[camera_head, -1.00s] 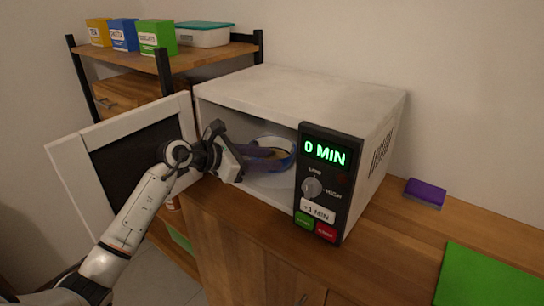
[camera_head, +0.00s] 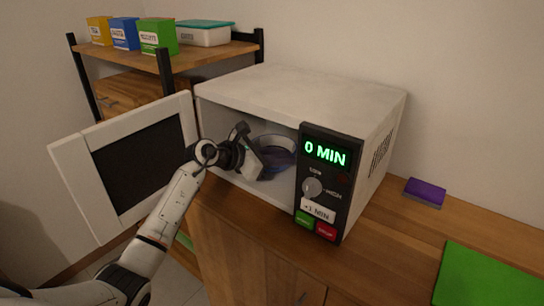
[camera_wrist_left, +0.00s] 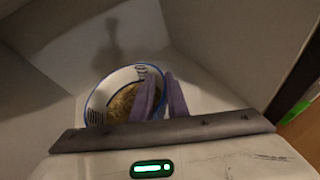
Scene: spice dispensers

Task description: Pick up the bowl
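The bowl (camera_head: 284,141) is white with a blue rim and sits inside the open microwave (camera_head: 310,92). In the left wrist view the bowl (camera_wrist_left: 98,99) has brownish food in it. My left gripper (camera_head: 275,166) reaches into the microwave from the left, with its purple fingers at the near side of the bowl. In the left wrist view the fingers of my left gripper (camera_wrist_left: 161,92) are apart, one over the inside of the bowl and one outside, with the right rim between them. I cannot tell whether they touch it. My right gripper is not in view.
The microwave door (camera_head: 140,165) stands open to the left, beside my arm. The control panel (camera_head: 324,185) reads 0 MIN and borders the opening on the right. A purple sponge-like block (camera_head: 425,191) and a green mat (camera_head: 490,275) lie on the wooden counter.

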